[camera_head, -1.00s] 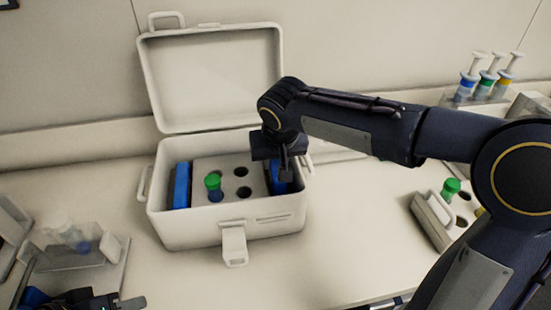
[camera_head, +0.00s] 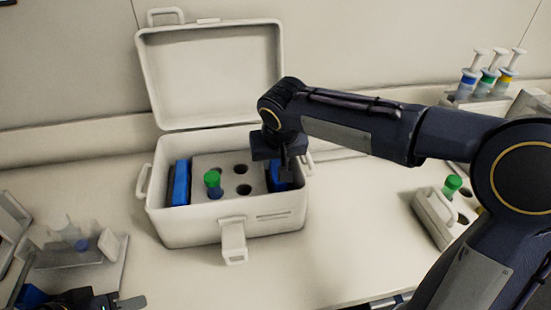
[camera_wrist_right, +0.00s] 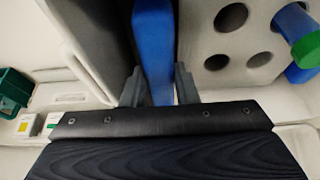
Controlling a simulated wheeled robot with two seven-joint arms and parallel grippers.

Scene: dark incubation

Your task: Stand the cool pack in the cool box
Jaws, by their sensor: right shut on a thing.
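The cool box (camera_head: 180,228) stands open on the bench, lid (camera_head: 210,75) tipped back. The blue cool pack (camera_head: 277,173) is upright inside its right end, beside the white tube block. My right gripper (camera_head: 285,172) reaches down into the box and is shut on this pack. In the right wrist view the pack (camera_wrist_right: 153,45) is between the two fingers (camera_wrist_right: 158,88); its lower end is hidden. Another blue pack (camera_head: 181,183) stands at the box's left end. My left gripper (camera_head: 110,301) is partly in view at the bottom left, its jaw state unclear.
The white block (camera_head: 225,165) in the box has several holes and one green-capped tube (camera_head: 212,183). A rack (camera_head: 432,215) with a green-capped tube stands at the right, with syringe-like items (camera_head: 487,76) behind. A clear stand (camera_head: 75,250) is at the left. The front bench is clear.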

